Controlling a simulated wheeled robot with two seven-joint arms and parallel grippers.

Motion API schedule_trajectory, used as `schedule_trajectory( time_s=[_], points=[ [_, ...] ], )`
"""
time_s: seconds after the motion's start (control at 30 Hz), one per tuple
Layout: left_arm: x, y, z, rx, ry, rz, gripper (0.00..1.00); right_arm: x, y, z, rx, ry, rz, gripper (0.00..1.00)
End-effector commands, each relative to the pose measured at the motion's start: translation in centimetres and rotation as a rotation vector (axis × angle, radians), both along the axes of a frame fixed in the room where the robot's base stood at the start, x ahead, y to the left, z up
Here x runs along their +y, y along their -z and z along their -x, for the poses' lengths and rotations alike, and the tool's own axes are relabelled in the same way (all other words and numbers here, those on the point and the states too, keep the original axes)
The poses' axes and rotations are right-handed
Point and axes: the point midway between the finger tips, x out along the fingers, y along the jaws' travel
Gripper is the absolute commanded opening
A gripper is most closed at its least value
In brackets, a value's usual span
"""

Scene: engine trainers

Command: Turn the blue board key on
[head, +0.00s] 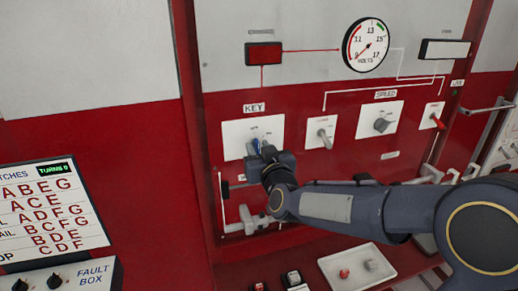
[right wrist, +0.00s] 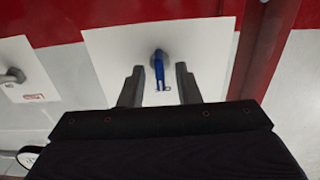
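The blue key (right wrist: 158,70) sits in a round grey lock on a white plate in the right wrist view. In the head view the white plate (head: 235,137) is under the KEY label, and the blue key (head: 256,145) shows only partly behind my gripper. My right gripper (right wrist: 159,85) is open, with one finger on each side of the key and a gap on both sides. In the head view my right gripper (head: 260,151) is right in front of the plate. My left gripper is not in view.
Right of the key plate are a grey switch (head: 322,135), the SPEED knob (head: 381,124) and a red lever (head: 437,122). A volts gauge (head: 366,45) is above. The fault box (head: 75,280) is at the lower left.

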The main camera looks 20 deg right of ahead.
Motion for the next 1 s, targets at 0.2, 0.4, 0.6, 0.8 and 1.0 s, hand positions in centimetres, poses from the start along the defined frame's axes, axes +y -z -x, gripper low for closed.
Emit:
schedule_trajectory(
  time_s=[0.2, 0.4, 0.6, 0.8, 1.0],
  points=[
    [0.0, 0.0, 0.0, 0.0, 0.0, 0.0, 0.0, 0.0, 0.0, 0.0, 0.0, 0.0, 0.0, 0.27],
    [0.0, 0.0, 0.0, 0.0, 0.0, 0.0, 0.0, 0.0, 0.0, 0.0, 0.0, 0.0, 0.0, 0.01],
    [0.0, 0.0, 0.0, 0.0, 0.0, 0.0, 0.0, 0.0, 0.0, 0.0, 0.0, -0.001, -0.001, 0.0],
    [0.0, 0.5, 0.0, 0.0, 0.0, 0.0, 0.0, 0.0, 0.1, 0.0, 0.001, -0.001, -0.031, 0.0],
    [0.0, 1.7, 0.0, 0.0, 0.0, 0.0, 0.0, -0.1, 0.3, 0.0, 0.003, 0.0, -0.128, 0.0]
  ],
)
